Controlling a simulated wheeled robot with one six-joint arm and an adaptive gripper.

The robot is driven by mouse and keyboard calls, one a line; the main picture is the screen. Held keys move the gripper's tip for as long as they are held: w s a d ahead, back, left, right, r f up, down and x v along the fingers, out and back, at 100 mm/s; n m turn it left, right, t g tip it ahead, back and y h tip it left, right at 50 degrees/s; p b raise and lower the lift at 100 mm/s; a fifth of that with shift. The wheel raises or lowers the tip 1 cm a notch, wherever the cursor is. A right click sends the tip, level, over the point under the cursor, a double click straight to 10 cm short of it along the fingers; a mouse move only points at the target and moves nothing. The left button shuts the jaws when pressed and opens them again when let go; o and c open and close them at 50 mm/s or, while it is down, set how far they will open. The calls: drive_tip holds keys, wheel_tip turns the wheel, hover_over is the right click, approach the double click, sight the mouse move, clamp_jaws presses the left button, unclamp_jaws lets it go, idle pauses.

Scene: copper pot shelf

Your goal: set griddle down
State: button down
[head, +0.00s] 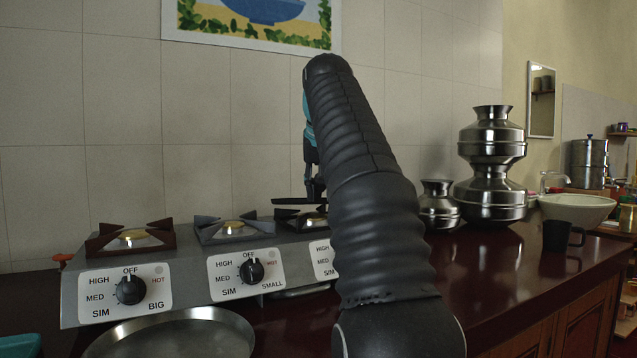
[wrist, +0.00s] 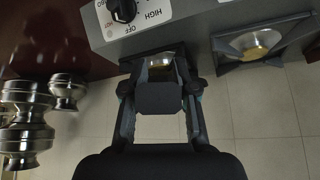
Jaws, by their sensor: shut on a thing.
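My gripper (head: 313,187) hangs over the rightmost burner, partly hidden behind my arm in the head view. In the wrist view, my gripper (wrist: 159,88) is shut on a dark, block-like piece (wrist: 158,100), which looks like part of the griddle. In the head view, a thin dark flat edge, probably the griddle (head: 290,201), shows level just under the fingers; my arm hides the rest. The rightmost burner (wrist: 160,64) lies just beyond the held piece. I cannot tell whether the griddle touches its grate. The stove (head: 190,285) is grey with three labelled knob panels.
The middle burner (head: 233,228) and left burner (head: 131,237) are bare. A steel pan (head: 180,335) lies in front of the stove. Stacked steel pots (head: 491,165), a smaller pot (head: 437,205) and a black mug (head: 562,236) stand to the right on the dark counter.

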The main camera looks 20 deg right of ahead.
drive_tip(key=shift+a+f+b, duration=0.1)
drive_tip(key=shift+f+b, duration=0.4)
drive_tip(key=shift+f, duration=1.8)
drive_tip(key=shift+f+b, duration=0.75)
drive_tip(key=shift+f, duration=0.4)
drive_tip(key=c, duration=0.8)
unclamp_jaws()
drive_tip(key=shift+r, duration=0.1)
drive_tip(key=shift+v, duration=5.9)
